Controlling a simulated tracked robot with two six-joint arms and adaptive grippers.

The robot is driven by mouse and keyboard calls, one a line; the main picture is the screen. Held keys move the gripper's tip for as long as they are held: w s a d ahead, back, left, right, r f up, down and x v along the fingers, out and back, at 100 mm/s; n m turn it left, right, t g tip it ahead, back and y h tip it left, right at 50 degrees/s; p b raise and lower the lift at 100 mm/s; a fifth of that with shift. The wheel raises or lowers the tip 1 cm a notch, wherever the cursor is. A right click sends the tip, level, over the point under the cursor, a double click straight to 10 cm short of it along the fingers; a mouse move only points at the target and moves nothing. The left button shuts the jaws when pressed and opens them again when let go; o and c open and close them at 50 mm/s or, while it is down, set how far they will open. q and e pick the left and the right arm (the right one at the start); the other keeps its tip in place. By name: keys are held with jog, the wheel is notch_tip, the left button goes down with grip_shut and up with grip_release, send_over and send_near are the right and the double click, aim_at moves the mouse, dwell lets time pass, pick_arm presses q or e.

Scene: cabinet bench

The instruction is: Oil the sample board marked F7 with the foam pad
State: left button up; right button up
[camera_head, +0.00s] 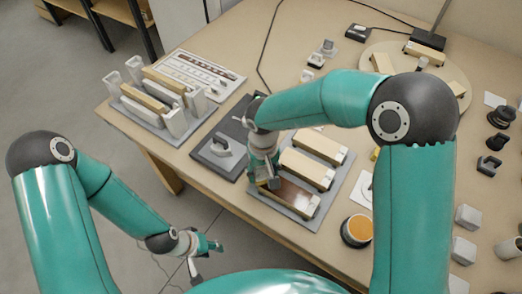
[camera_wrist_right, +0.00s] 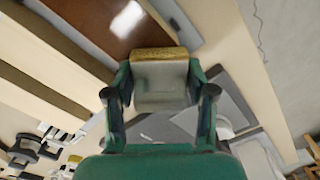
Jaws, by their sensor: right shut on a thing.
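My right gripper (camera_head: 268,180) is shut on the foam pad, low over the left end of a dark brown, glossy board (camera_head: 291,197). In the right wrist view the pad's grey holder (camera_wrist_right: 160,88) sits between the fingers, its yellow foam (camera_wrist_right: 159,53) at the edge of the brown board (camera_wrist_right: 105,28). I cannot tell whether the foam touches it. Two pale boards (camera_head: 306,168) (camera_head: 320,146) lie behind it on a grey tray (camera_head: 310,213). No F7 mark is readable. My left gripper (camera_head: 207,263) is open and empty, off the table's front edge.
A tin of orange liquid (camera_head: 357,231) stands right of the tray. A dark mat with a grey handled block (camera_head: 222,144) lies left of it. A rack of upright boards (camera_head: 151,102) stands far left. Grey blocks (camera_head: 467,217) and dark fittings (camera_head: 489,166) crowd the right.

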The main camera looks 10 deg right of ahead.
aim_at(264, 168)
jog(key=r, duration=0.2)
jog(key=r+p, duration=0.1)
jog(key=r, duration=0.1)
jog(key=shift+s+d+p, duration=0.1)
jog(key=shift+s+p, duration=0.1)
jog(key=shift+p, duration=0.1)
jog(key=shift+w+r+p, duration=0.15)
jog(key=shift+r+p, duration=0.3)
jog(key=shift+r, duration=0.1)
jog(key=shift+r+p, duration=0.9)
jog(key=shift+r, duration=0.65)
